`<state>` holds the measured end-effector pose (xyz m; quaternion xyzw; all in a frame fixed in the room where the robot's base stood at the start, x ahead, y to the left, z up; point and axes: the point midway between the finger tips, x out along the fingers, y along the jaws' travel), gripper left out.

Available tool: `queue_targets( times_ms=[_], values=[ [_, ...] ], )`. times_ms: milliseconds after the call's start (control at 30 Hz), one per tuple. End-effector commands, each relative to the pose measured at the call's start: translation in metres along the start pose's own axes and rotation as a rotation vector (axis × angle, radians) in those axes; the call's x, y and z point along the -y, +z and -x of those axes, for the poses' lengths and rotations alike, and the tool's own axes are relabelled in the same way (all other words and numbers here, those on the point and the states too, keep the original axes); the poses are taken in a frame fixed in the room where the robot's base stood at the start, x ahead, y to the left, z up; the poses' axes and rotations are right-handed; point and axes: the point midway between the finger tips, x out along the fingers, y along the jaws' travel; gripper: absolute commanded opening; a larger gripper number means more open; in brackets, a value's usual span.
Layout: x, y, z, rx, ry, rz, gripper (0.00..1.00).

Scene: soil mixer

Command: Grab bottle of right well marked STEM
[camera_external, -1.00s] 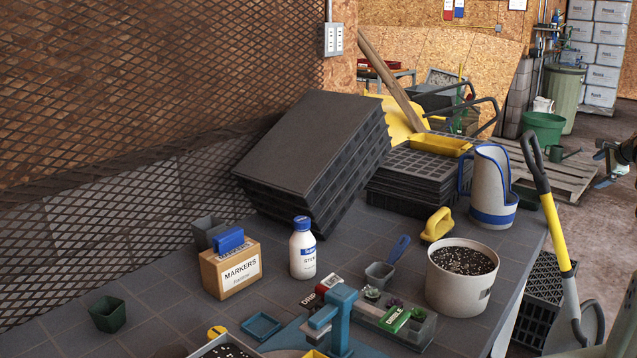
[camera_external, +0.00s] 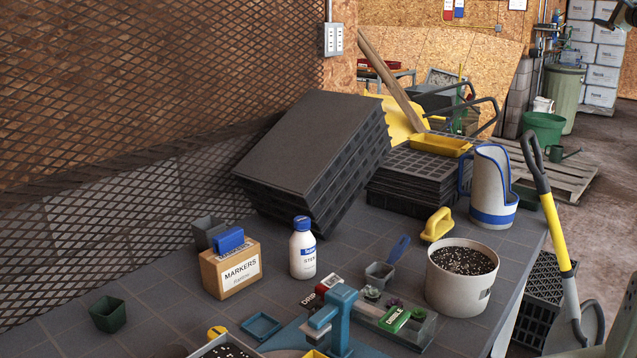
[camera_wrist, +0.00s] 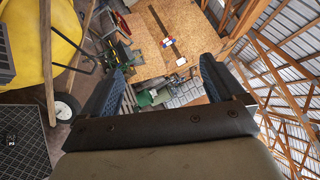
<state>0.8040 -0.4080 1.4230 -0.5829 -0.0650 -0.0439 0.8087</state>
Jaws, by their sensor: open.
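A white bottle (camera_external: 303,257) with a blue cap and a label reading STEM stands upright on the dark bench, just right of the markers box. My gripper (camera_wrist: 168,88) is open and empty in the wrist view, its two blue-padded fingers wide apart. In the external view only a small part of my gripper (camera_external: 606,12) shows at the top right edge, high up and far from the bottle. The bottle does not show in the wrist view, which faces the back wall and roof beams at a tilt.
A cardboard markers box (camera_external: 231,269) stands left of the bottle. Stacked black trays (camera_external: 312,150) lean behind it. A blue tool (camera_external: 340,318), a small pot (camera_external: 379,275) and a soil-filled pot (camera_external: 462,280) stand in front and to the right. Bare bench surrounds the bottle's base.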

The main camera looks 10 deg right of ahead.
Motion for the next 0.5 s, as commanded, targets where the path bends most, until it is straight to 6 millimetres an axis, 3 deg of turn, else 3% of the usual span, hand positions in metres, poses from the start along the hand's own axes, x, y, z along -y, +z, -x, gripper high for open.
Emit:
queue_targets(
  times_ms=[33, 167, 500],
  values=[
    [-0.007, 0.021, -0.011, 0.03, 0.018, 0.029, 0.95],
    [-0.036, 0.07, -0.033, 0.101, 0.082, 0.123, 0.95],
    [-0.159, 0.206, -0.078, 0.337, 0.312, 0.438, 0.95]
  ],
)
